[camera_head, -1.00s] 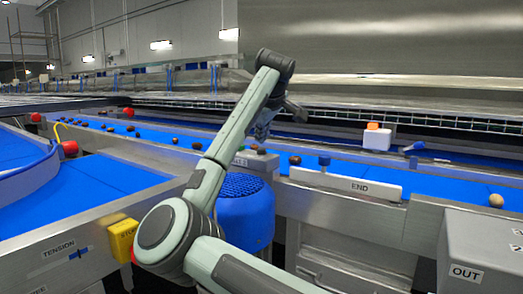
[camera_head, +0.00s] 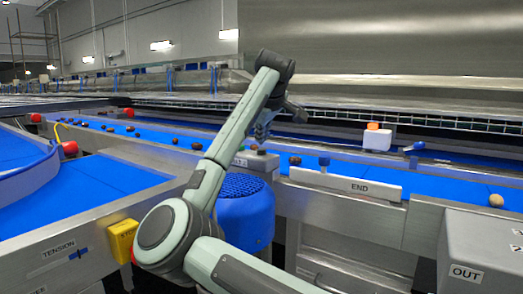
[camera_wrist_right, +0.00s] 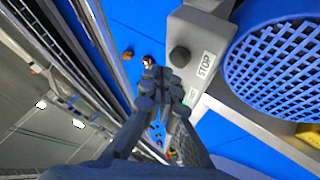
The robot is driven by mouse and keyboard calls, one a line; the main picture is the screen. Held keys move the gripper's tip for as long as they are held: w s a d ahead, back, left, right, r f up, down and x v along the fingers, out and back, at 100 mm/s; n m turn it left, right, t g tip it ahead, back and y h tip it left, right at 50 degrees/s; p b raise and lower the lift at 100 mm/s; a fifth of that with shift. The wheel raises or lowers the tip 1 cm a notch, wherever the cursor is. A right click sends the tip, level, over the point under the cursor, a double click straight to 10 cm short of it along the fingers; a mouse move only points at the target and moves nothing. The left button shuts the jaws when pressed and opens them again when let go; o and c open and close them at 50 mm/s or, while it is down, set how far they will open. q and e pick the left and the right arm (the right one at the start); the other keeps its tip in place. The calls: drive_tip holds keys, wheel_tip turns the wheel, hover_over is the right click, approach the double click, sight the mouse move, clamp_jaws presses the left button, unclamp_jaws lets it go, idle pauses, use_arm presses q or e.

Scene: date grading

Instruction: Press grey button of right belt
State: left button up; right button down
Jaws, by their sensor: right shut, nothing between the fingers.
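The grey control box (camera_head: 258,161) of the belt stands beside the blue motor housing, partly behind my right arm. In the right wrist view it shows as a grey box (camera_wrist_right: 205,35) with a dark grey button (camera_wrist_right: 180,56) next to a STOP label. A second label with green on it is partly covered by my fingers. My right gripper (camera_head: 263,132) is shut and empty, above the box in the head view. In the wrist view its fingertips (camera_wrist_right: 160,72) lie close to the dark button; I cannot tell whether they touch anything. My left gripper is out of view.
A blue motor with a vented cover (camera_head: 240,215) stands below the box. The blue belt (camera_head: 440,187) carries dates, with an END plate (camera_head: 345,185) at its side. A grey OUT box (camera_head: 480,245) is at right. A yellow box (camera_head: 122,240) sits on the left frame.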

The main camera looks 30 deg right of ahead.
sight(262, 150)
drive_tip(key=shift+f+b, duration=0.3)
drive_tip(key=shift+f, duration=0.1)
drive_tip(key=shift+f+b, duration=0.35)
drive_tip(key=shift+f, duration=0.2)
idle(0.7)
drive_tip(key=shift+r, duration=0.15)
drive_tip(key=shift+r+p, duration=0.6)
drive_tip(key=shift+r, duration=0.2)
drive_tip(key=shift+r+p, duration=1.75)
drive_tip(key=shift+r, duration=0.8)
drive_tip(key=shift+f, duration=0.15)
